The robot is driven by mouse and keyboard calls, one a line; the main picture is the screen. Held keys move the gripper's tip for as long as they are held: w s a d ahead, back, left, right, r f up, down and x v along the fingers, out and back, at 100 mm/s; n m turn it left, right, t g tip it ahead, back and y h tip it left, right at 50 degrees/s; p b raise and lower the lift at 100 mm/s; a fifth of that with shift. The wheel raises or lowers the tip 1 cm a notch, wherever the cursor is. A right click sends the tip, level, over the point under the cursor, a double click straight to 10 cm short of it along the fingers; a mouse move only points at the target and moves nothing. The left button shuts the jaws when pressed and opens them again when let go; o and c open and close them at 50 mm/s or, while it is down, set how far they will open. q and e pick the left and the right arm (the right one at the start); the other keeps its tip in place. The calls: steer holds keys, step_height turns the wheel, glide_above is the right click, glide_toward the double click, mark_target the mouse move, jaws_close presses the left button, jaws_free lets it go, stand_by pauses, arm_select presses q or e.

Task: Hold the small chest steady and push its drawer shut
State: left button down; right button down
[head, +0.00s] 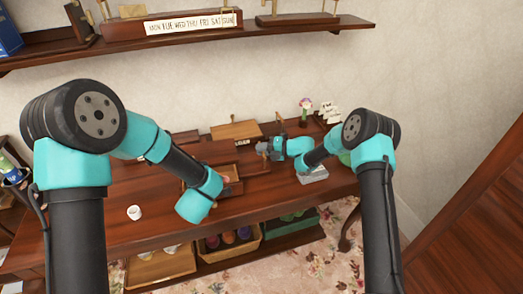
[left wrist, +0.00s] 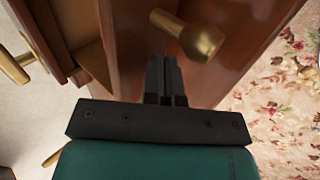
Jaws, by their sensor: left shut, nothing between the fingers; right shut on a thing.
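The small chest (head: 236,130) is brown wood and stands at the back of the table. Its drawer (head: 238,186) sticks out at the front, with a small pinkish thing inside. The drawer front (left wrist: 226,62) with its brass knob (left wrist: 188,36) fills much of the left wrist view. My left gripper (left wrist: 166,78) is shut and empty, its fingertips at the drawer front beside the knob; I cannot tell whether they touch. In the head view my left wrist hides it. My right gripper (head: 264,148) is shut on the chest at its right side, its fingertips partly hidden.
A white cup (head: 134,212) stands on the table's left part. A flower figure (head: 305,108) and a model ship (head: 329,114) stand at the back right, a grey box (head: 313,175) at the right front. A wall shelf (head: 190,36) runs above; baskets (head: 228,246) stand below.

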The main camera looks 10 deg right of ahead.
arm_select(q)
steer(key=shift+w, duration=0.25)
steer(key=shift+w+a, duration=0.15)
steer(key=shift+w, duration=1.8)
steer(key=shift+w+a, duration=0.1)
steer(key=shift+w, duration=2.1)
steer(key=shift+s+r, duration=0.15)
steer(key=shift+v, duration=2.3)
